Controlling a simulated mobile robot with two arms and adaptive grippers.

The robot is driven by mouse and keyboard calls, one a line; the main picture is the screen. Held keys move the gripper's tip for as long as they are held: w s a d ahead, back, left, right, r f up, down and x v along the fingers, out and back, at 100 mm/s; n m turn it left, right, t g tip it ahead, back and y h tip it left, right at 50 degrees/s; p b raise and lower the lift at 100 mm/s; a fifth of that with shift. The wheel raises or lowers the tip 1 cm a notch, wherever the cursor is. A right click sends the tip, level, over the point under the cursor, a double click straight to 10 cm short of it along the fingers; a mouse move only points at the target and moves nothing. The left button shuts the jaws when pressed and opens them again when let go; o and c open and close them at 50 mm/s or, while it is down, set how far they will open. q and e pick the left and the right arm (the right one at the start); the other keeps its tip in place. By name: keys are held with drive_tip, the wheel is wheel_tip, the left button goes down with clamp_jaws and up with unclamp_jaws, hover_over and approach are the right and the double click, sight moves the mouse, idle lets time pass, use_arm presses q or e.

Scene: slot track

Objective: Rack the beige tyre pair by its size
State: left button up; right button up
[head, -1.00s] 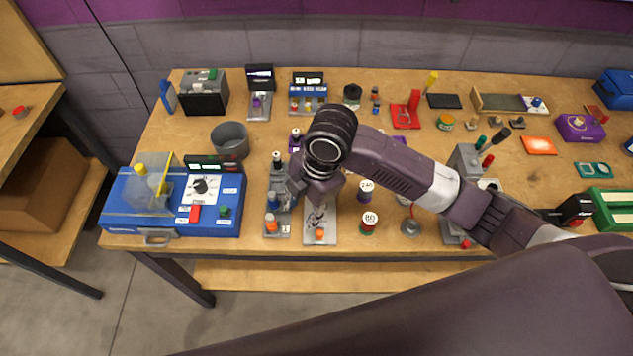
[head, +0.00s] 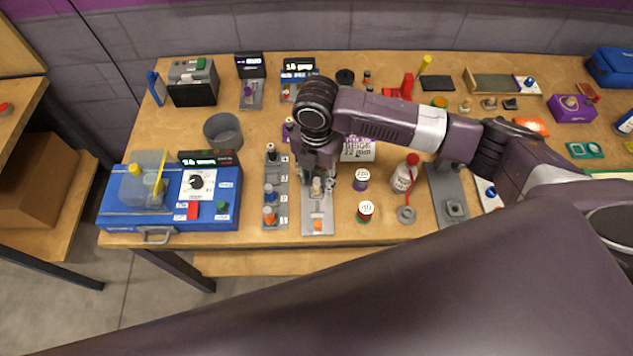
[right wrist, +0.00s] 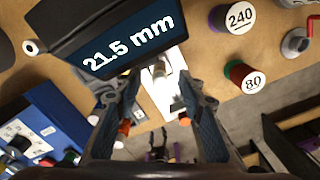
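A small beige piece (head: 316,187), which looks like the tyre pair, stands on a light grey plate (head: 318,212) with an orange part at its near end. My right gripper (head: 318,180) points down over this plate, its fingers around the beige piece. In the right wrist view the two fingers (right wrist: 160,88) are apart, with the beige piece between their tips; contact is not clear. A dark display reading 21.5 mm (right wrist: 130,45) is close beside the fingers. A grey numbered rack (head: 283,200) left of the plate holds orange and blue pieces. My left gripper is not in view.
Reels marked 240 (head: 361,180) and 80 (head: 365,210) stand right of the plate, near a red-capped bottle (head: 404,174). A blue machine (head: 170,212) and a grey bin (head: 222,132) are at left. Bare table lies between bin and rack.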

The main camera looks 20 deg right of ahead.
drive_tip(key=shift+f, duration=0.4)
drive_tip(key=shift+c, duration=0.3)
clamp_jaws()
drive_tip(key=shift+r, duration=0.1)
